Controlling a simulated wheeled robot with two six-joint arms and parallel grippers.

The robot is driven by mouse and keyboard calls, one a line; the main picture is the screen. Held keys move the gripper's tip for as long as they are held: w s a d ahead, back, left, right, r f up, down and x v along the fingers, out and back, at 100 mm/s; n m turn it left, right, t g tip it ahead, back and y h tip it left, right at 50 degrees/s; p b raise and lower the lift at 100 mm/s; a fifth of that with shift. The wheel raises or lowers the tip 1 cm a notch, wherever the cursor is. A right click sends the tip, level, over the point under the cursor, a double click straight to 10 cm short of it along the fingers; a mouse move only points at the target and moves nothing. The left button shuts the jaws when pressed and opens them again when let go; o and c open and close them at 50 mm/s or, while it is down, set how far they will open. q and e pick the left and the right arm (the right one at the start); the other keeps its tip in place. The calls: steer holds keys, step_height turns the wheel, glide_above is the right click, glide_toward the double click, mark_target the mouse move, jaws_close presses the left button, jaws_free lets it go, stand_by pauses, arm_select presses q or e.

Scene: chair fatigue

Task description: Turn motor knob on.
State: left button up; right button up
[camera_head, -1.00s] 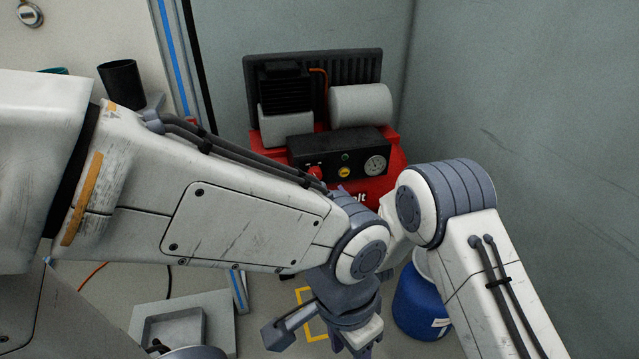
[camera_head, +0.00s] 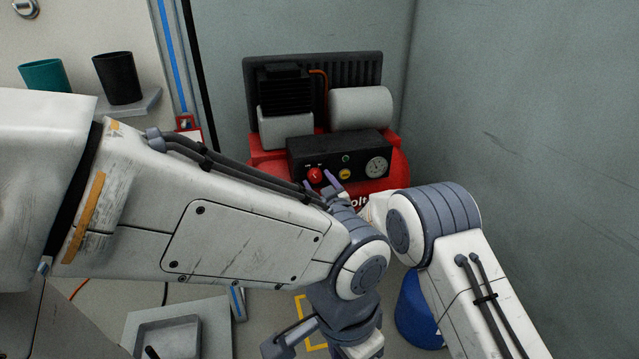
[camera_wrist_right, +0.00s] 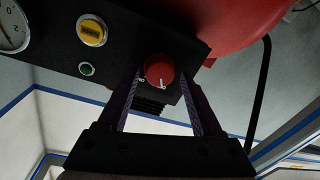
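The red motor knob (camera_head: 314,175) is on the black control panel (camera_head: 300,155) of the red air compressor. In the right wrist view the knob (camera_wrist_right: 159,69) has a white pointer mark and white lettering beside it. My right gripper (camera_head: 321,186) is at the panel with its purple-lined fingers apart. In the right wrist view the knob shows between the fingertips of the gripper (camera_wrist_right: 160,78); I cannot tell whether they touch it. My left gripper (camera_head: 318,343) is low in front, far below the panel, with its fingertips not clearly shown.
A yellow button (camera_head: 345,174), a green button (camera_head: 346,158) and a gauge (camera_head: 376,167) are right of the knob. A blue drum (camera_head: 415,312) stands below. A grey tray (camera_head: 135,330) and teal (camera_head: 45,75) and black (camera_head: 119,78) cups are at left. Walls close in behind and right.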

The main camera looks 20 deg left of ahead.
jaws_close()
steer(key=shift+m, duration=0.3)
steer(key=m, duration=0.5)
steer(key=m+t+p, duration=0.1)
steer(key=m, duration=0.5)
steer(key=shift+w+f+m, duration=0.1)
steer(key=shift+m, duration=0.3)
steer(key=shift+d, duration=0.1)
steer(key=shift+o, duration=1.8)
jaws_free()
